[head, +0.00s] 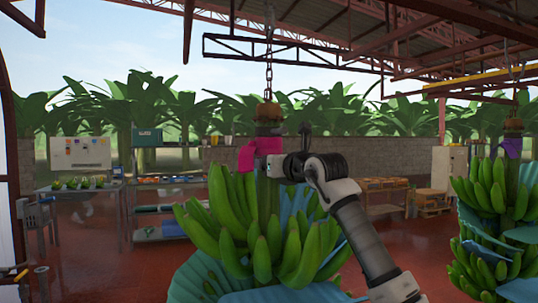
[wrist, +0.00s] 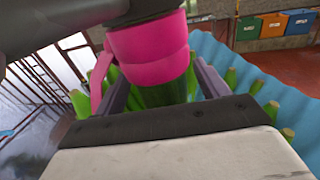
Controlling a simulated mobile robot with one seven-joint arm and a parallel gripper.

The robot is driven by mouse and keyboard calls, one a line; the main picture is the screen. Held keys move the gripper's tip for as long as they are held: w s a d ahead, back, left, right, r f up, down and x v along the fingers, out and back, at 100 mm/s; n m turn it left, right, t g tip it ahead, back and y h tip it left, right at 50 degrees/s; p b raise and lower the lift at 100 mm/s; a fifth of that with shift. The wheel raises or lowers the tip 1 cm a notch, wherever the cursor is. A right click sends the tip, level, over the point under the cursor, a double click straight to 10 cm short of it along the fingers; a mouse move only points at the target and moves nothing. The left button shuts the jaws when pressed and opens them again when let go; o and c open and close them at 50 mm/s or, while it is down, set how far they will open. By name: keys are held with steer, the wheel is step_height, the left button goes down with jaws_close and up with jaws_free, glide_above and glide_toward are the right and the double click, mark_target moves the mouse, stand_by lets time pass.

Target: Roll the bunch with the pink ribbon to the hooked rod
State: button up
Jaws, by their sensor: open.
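The bunch with the pink ribbon (head: 232,215) hangs in the middle of the head view from a chain and a brown roller (head: 269,113). The pink ribbon (head: 258,150) is wrapped around its stem and also fills the upper middle of the wrist view (wrist: 150,50). My gripper (head: 285,166) is at the stem just beside the ribbon. In the wrist view my gripper's (wrist: 163,84) two fingers stand apart on either side of the stem, below the ribbon. A dark rod (head: 188,32) hangs from the roof at upper left; I cannot make out a hook.
Another bunch (head: 490,200) with a purple ribbon (head: 512,147) hangs at the right. A table with green fruit (head: 85,188) and metal shelves (head: 165,190) stand at left. Coloured bins (wrist: 285,24) show in the wrist view. Red floor lies open between.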

steer(key=shift+w+a, duration=0.25)
steer(key=shift+w, duration=0.25)
steer(key=c, duration=1.3)
steer(key=shift+c, duration=0.2)
steer(key=shift+s+a+f, duration=0.1)
